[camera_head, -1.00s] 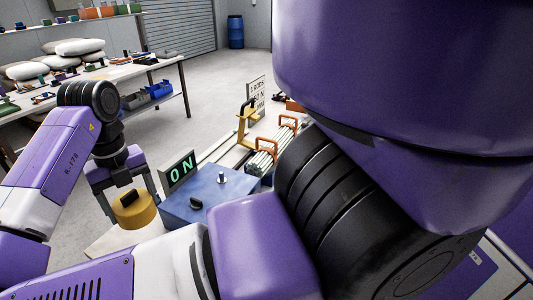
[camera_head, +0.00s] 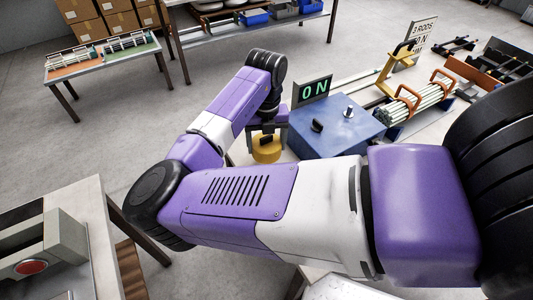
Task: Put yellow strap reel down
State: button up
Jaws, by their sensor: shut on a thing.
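The yellow strap reel (camera_head: 266,151) is a short yellow cylinder with a dark part on top. It sits at the left side of the blue box, low over or on the pale table surface; I cannot tell whether its underside touches. My gripper (camera_head: 266,138) points down from above and is shut on the reel's dark top part. My arm hides part of the gripper and the table edge near it.
Bundled rods (camera_head: 418,103) in orange holders lie further right. A grey machine with a red button (camera_head: 38,251) is at lower left. Open floor (camera_head: 110,135) lies left.

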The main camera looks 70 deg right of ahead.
jog(key=shift+f, duration=2.55)
jog(key=shift+f, duration=0.1)
jog(key=o, duration=1.7)
jog(key=shift+c, duration=0.2)
